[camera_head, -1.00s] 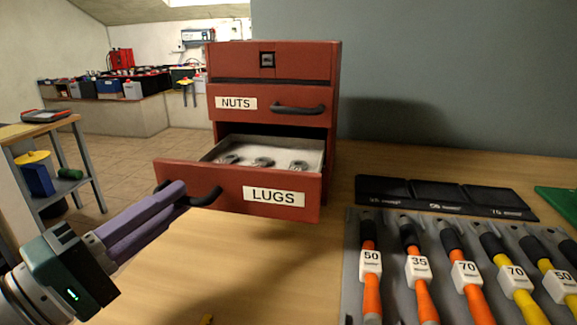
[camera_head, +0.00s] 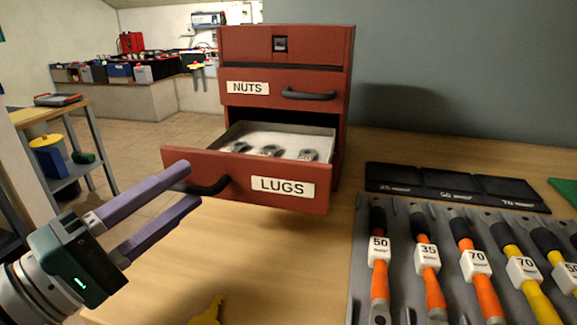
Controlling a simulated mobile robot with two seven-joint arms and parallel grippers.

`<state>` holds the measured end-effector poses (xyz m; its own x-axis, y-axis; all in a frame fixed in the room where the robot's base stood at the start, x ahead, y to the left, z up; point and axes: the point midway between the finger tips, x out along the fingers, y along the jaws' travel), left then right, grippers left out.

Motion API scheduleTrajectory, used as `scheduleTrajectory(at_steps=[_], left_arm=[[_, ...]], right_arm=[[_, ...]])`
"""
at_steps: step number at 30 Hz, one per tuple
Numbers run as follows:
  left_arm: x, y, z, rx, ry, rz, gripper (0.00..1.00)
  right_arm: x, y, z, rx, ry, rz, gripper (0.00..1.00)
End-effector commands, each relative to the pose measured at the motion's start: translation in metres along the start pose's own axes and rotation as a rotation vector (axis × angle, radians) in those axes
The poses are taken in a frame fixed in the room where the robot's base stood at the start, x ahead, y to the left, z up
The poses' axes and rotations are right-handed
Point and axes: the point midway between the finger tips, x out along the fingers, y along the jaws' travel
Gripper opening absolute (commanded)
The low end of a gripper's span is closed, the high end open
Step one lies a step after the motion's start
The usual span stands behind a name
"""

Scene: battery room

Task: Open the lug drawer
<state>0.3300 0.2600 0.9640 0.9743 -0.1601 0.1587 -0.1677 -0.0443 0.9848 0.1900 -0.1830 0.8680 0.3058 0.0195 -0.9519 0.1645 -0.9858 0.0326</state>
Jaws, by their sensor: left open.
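The lug drawer (camera_head: 240,179), labelled LUGS, is pulled well out of the red cabinet (camera_head: 309,46). Several metal lugs (camera_head: 270,150) lie inside it on a light liner. Its black handle (camera_head: 211,189) is on the left of the drawer front. My left gripper (camera_head: 191,184) is open, its two purple fingers apart, with the fingertips close to the handle; I cannot tell whether they touch it. My right gripper is not in view.
The nuts drawer (camera_head: 328,82) above is shut. A grey tray (camera_head: 360,265) of orange and yellow tagged cables lies at right, with a black three-part tray (camera_head: 449,184) behind it. A yellow object (camera_head: 208,312) lies near the front edge. Wood in front of the drawer is clear.

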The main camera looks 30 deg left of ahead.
Motion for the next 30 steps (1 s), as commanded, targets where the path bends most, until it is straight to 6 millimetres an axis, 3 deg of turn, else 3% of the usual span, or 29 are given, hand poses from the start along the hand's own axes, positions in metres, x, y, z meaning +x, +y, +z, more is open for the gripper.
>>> scheduleTrajectory(at_steps=[5, 18, 23, 30], left_arm=[[-0.007, -0.001, 0.000, 0.000, 0.000, -0.002, 0.43], [-0.087, -0.001, 0.000, 0.000, 0.000, -0.005, 0.43], [-0.099, 0.000, 0.000, 0.000, -0.001, -0.001, 0.43], [-0.099, 0.000, 0.000, 0.000, 0.000, 0.000, 0.43]], right_arm=[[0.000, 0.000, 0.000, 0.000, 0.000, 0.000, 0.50], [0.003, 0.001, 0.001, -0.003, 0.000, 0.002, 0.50], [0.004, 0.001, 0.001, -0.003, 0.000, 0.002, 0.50], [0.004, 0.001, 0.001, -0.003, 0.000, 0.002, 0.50]])
